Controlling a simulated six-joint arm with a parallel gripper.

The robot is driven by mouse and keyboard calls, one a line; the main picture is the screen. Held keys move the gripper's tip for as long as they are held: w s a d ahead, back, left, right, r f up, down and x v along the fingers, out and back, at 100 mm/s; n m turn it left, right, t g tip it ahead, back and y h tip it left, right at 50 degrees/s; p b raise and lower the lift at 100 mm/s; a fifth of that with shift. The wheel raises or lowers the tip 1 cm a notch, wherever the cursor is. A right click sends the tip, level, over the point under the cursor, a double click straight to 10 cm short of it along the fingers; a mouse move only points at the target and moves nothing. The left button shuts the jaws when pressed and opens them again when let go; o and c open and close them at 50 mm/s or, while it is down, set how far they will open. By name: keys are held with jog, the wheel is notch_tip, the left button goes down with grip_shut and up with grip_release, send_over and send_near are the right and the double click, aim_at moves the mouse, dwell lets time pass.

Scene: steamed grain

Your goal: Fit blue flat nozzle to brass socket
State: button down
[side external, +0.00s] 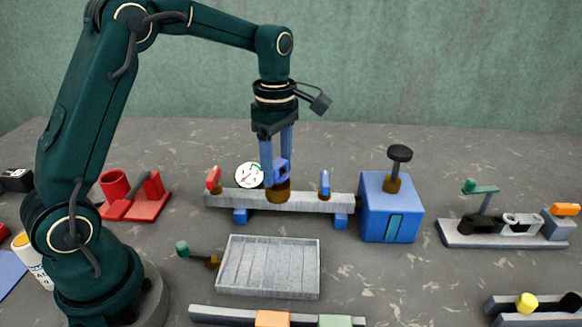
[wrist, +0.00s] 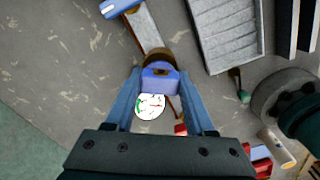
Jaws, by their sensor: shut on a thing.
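The blue flat nozzle (side external: 283,170) is held between the blue fingers of my gripper (side external: 277,172). The brass socket (side external: 278,193) is a brown-gold ring at the middle of a pale grey bar, directly below the nozzle. The nozzle's lower end meets or overlaps the socket in the side view; I cannot tell whether it is seated. In the wrist view, my gripper (wrist: 161,88) is shut on the nozzle (wrist: 160,83), with the brass socket (wrist: 157,57) just beyond it. The fingers partly hide the nozzle in the side view.
A slotted grey tray (side external: 268,266) lies in front.

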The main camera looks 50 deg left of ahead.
aim_at(277, 163)
jog(key=shift+f, duration=0.6)
dwell(0.4)
jog(key=shift+c, duration=0.9)
grip_release()
jog(key=shift+r, duration=0.1)
jog(key=shift+r, duration=2.5)
